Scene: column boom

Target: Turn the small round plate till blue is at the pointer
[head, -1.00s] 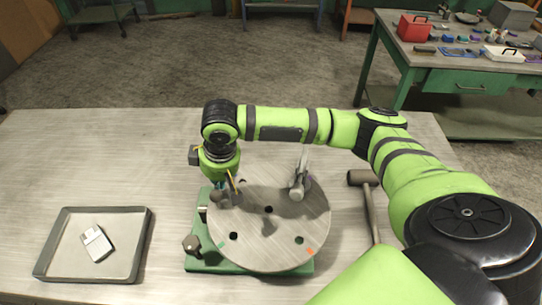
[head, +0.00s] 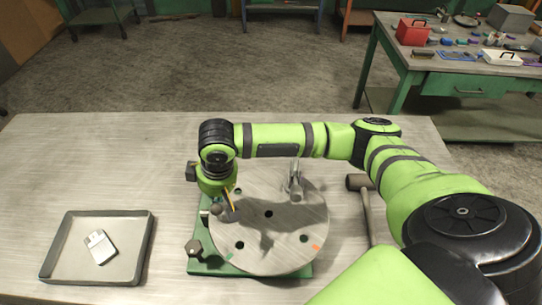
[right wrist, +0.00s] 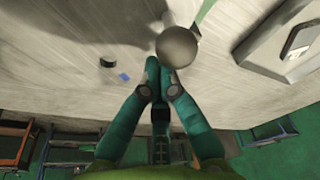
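The small round plate (head: 285,225) is grey metal with dark holes and lies on a green base (head: 204,266). A green mark shows at its lower left rim and an orange mark at its lower right. A blue mark (right wrist: 124,77) shows in the right wrist view near a hole; my arm hides it in the head view. I cannot clearly make out the pointer. My right gripper (head: 233,214) is low at the plate's left side. Its fingers (right wrist: 160,68) are together, beside a round knob (right wrist: 177,46), not visibly around it. My left gripper is out of view.
A metal post (head: 295,185) stands on the plate's upper right. A hammer (head: 362,185) lies right of the plate. A tray (head: 147,250) with a pale device (head: 99,247) is at left. A green bench (head: 440,75) with tools stands behind right.

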